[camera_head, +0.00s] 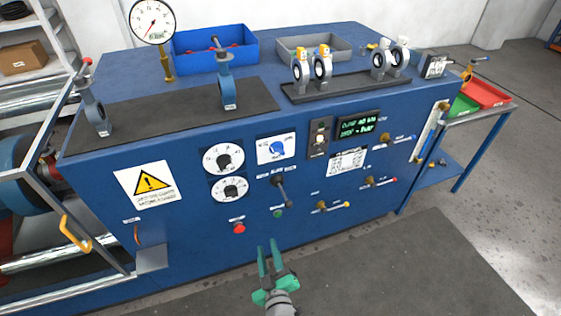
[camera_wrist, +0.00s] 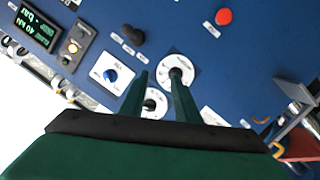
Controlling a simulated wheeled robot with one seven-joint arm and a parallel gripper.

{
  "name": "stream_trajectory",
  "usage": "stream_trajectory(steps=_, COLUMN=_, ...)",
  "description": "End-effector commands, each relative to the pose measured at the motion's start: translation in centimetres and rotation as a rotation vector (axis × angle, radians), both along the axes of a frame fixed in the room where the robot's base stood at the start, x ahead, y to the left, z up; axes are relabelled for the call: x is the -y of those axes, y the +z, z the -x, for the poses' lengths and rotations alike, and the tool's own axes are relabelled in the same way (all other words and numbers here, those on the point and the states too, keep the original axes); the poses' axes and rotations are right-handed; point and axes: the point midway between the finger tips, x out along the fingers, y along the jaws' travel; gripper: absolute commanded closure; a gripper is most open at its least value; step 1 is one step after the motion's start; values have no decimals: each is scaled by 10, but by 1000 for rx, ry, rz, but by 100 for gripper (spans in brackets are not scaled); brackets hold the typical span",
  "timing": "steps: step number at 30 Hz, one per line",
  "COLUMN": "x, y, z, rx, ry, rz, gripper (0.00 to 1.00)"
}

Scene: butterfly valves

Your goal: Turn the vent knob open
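The labels on the blue panel (camera_head: 215,215) are too small to read, so I cannot tell which knob is the vent knob. Two white round dials with black knobs, an upper one (camera_head: 224,159) and a lower one (camera_head: 229,188), sit on the panel's front. A blue knob (camera_head: 278,147) on a white plate is to their right. A black lever handle (camera_head: 281,187) is below it. My gripper (camera_head: 268,246) is green, open and empty, in front of the panel's lower part. In the wrist view its fingers (camera_wrist: 160,76) partly overlap the dials; the blue knob (camera_wrist: 110,75) shows to their left.
A red button (camera_head: 239,228) and a green button (camera_head: 278,213) are below the knobs. The bench top holds valves and bins. Clear floor lies in front.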

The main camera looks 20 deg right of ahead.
Motion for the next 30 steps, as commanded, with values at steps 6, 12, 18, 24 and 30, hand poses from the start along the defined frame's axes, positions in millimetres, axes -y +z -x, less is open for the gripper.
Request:
stream_trajectory(steps=6, x=53, y=48, z=-76, rx=52, ry=66, rz=186, gripper=71)
stream_trajectory(steps=12, x=97, y=99, z=-124, rx=98, ry=133, rz=366, gripper=71)
stream_trajectory(steps=18, x=124, y=134, z=-146, rx=131, ry=174, rz=488, gripper=71)
stream_trajectory(steps=24, x=130, y=144, z=-156, rx=140, ry=187, rz=523, gripper=71)
stream_trajectory(steps=30, x=129, y=143, z=-184, rx=140, ry=187, rz=523, gripper=71)
